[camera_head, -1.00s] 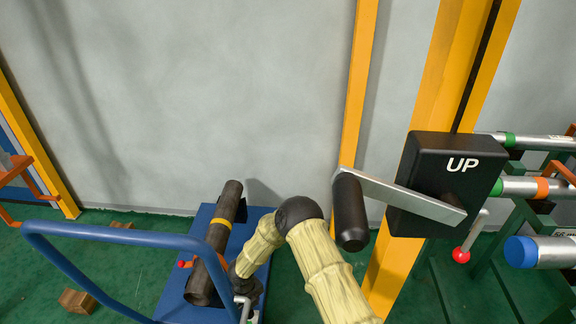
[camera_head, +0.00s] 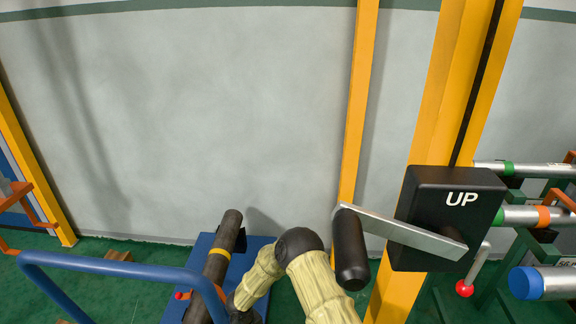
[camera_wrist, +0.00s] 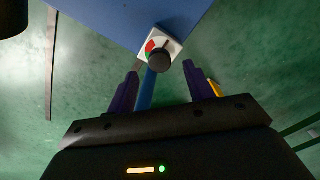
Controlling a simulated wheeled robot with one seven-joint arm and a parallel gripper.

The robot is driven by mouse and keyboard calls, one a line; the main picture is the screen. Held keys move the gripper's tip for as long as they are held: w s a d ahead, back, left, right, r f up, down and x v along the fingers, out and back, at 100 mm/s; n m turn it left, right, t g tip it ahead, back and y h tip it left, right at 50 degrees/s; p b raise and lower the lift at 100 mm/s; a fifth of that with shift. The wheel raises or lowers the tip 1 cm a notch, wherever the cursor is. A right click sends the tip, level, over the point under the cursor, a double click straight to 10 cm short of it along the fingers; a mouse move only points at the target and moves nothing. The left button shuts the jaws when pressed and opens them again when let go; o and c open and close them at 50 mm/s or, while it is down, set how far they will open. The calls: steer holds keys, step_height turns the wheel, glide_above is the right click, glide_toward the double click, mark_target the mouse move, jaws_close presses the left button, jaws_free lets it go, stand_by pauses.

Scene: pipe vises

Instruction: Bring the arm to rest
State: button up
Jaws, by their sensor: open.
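My cream-coloured arm (camera_head: 312,280) reaches in from the bottom of the head view, bent at a dark joint beside the blue cart. My gripper (camera_wrist: 160,82) shows in the wrist view with its two purple fingers apart and nothing between their tips. Beyond the tips is a white plate with a red and green dial and a black knob (camera_wrist: 160,61) on a blue surface. I cannot tell whether the fingers touch anything. The gripper is not clearly visible in the head view.
A dark pipe with a yellow band (camera_head: 215,268) lies on the blue cart (camera_head: 200,246), behind its blue handle rail (camera_head: 120,268). A black box marked UP (camera_head: 447,217), with a crank handle, hangs on the yellow post at right. Racked pipes (camera_head: 545,285) stand at far right.

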step_height(320, 180, up, 14)
steer(key=p, duration=0.4)
step_height(320, 180, down, 18)
steer(key=b, duration=0.5)
steer(key=shift+b, duration=0.4)
steer(key=shift+r+m, duration=0.1)
steer(key=shift+m, duration=0.2)
steer(key=m, duration=0.3)
steer(key=shift+m, duration=0.3)
steer(key=m, duration=0.5)
steer(key=shift+m, duration=0.3)
steer(key=shift+r, duration=0.1)
